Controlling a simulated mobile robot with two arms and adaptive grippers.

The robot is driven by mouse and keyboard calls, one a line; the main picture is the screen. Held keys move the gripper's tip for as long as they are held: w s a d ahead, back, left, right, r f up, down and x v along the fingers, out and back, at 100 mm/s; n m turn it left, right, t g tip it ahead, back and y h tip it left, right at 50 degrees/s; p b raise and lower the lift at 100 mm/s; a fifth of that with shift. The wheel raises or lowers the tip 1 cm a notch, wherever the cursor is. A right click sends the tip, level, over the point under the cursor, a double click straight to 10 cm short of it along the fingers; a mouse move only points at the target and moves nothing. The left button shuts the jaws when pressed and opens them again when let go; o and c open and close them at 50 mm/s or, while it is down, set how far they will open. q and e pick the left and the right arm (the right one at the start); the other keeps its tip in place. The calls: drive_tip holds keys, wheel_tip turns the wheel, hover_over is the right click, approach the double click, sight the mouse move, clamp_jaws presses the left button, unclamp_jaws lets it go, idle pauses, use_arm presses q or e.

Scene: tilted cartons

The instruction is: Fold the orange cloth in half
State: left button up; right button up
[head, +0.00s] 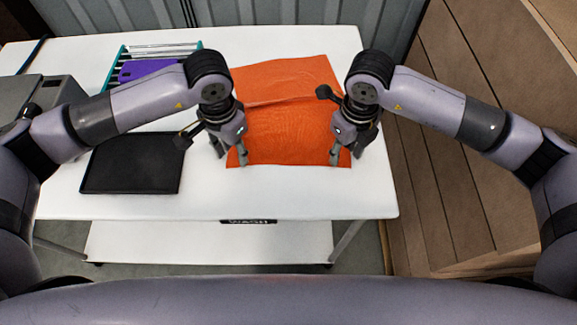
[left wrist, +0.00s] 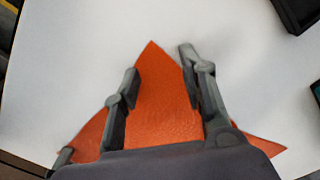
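The orange cloth (head: 287,132) lies spread on the white table, with a wrinkle across its upper half. My left gripper (head: 230,159) is at its near left corner, fingers apart. In the left wrist view the cloth corner (left wrist: 157,105) points up between the two spread fingers of the left gripper (left wrist: 160,62). My right gripper (head: 346,157) is at the near right corner, its fingers apart. Whether either gripper's fingers touch the cloth cannot be told. Parts of the cloth's side edges are hidden behind my grippers.
A black tray (head: 130,187) lies left of the cloth. Behind it stands a teal rack (head: 112,68) with a purple item (head: 150,70). A grey box (head: 45,90) is at the far left. The table's front strip is clear.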

use_arm(q)
drive_tip(key=shift+f, duration=0.2)
clamp_jaws()
use_arm(e)
drive_tip(key=shift+f, duration=0.15)
clamp_jaws()
idle(1.0)
use_arm(q)
drive_tip(key=shift+r, duration=0.1)
